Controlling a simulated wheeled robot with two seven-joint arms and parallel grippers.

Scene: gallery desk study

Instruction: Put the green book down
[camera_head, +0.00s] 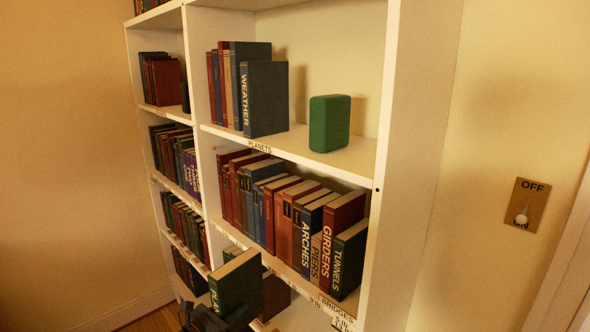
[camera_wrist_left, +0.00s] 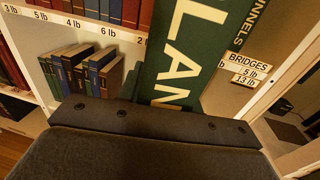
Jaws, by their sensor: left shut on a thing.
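The green book (camera_head: 233,284) is held upright and slightly tilted in front of the lower shelves of the white bookcase. Pale letters reading "PLA" show on its spine. My left gripper (camera_head: 208,318) is at the bottom of the head view, shut on the book's lower part; its fingertips are partly hidden. The book's lower end is hidden there. My right gripper is not in view.
The upper shelf (camera_head: 290,147), labelled "PLANETS", holds several books, a dark "WEATHER" book (camera_head: 264,100) and a green block (camera_head: 329,123), with bare space between the last two. The shelf below is packed, ending at the "TUNNELS" book (camera_head: 348,262). A switch plate (camera_head: 525,204) is on the right wall.

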